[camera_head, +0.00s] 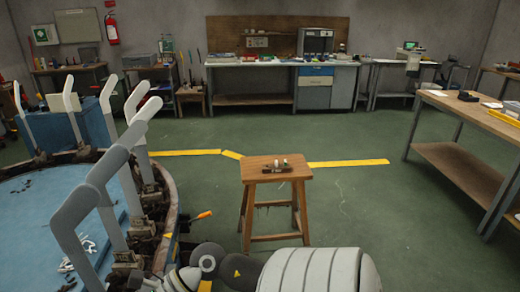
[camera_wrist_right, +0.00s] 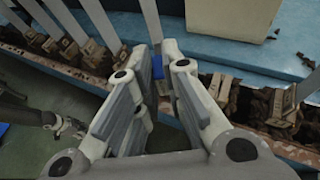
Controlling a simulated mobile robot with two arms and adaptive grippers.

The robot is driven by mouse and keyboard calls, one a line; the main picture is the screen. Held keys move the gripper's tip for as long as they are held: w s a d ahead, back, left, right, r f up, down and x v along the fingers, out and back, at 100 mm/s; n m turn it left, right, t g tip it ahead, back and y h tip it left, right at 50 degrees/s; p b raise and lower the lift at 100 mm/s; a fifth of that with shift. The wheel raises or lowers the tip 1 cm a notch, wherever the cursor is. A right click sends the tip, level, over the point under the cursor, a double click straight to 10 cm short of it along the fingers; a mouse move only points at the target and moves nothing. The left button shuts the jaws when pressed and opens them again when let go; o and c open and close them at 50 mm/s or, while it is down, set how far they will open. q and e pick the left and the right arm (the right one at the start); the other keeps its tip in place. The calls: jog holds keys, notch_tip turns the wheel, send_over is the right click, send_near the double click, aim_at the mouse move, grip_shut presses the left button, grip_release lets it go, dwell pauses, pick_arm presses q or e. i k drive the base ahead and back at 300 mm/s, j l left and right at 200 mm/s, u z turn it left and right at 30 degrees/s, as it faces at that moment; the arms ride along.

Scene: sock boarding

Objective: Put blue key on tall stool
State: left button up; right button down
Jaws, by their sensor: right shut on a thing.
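A small blue piece, seemingly the blue key (camera_wrist_right: 157,67), shows between the fingertips of my right gripper (camera_wrist_right: 158,52) in the right wrist view. The gripper is shut on it, above the edge of the round blue-topped machine. Most of the key is hidden by the fingers. The tall wooden stool (camera_head: 262,176) stands in the middle of the floor in the head view, apart from the gripper. A small wooden holder (camera_head: 277,169) with little pieces sits on its seat. My left gripper cannot be made out.
The round machine (camera_head: 28,205) with several upright grey sock boards (camera_head: 75,190) fills the left. An orange-handled tool (camera_head: 197,217) sticks out at its edge. A workbench (camera_head: 478,118) stands at the right and another bench (camera_head: 255,64) at the back. The floor around the stool is clear.

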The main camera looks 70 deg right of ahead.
aim_at(271, 160)
jog(key=i+l+z, duration=0.1)
jog(key=l+z, duration=0.2)
jog(key=z, duration=0.15)
jog(key=i+l+z, duration=0.15)
jog(key=l+z, duration=0.15)
jog(key=z, duration=0.15)
jog(key=i+l+z, duration=0.2)
jog(key=z, duration=0.25)
jog(key=i+l+z, duration=0.1)
jog(key=i+l, duration=0.2)
jog(key=i, duration=0.15)
jog(key=i+l+z, duration=0.1)
jog(key=i+l, duration=0.15)
jog(key=i, duration=0.15)
jog(key=i+l, duration=0.25)
jog(key=i, duration=0.25)
jog(key=i+l+z, duration=0.15)
jog(key=i, duration=0.3)
jog(key=k+l, duration=0.05)
jog(key=l, duration=0.05)
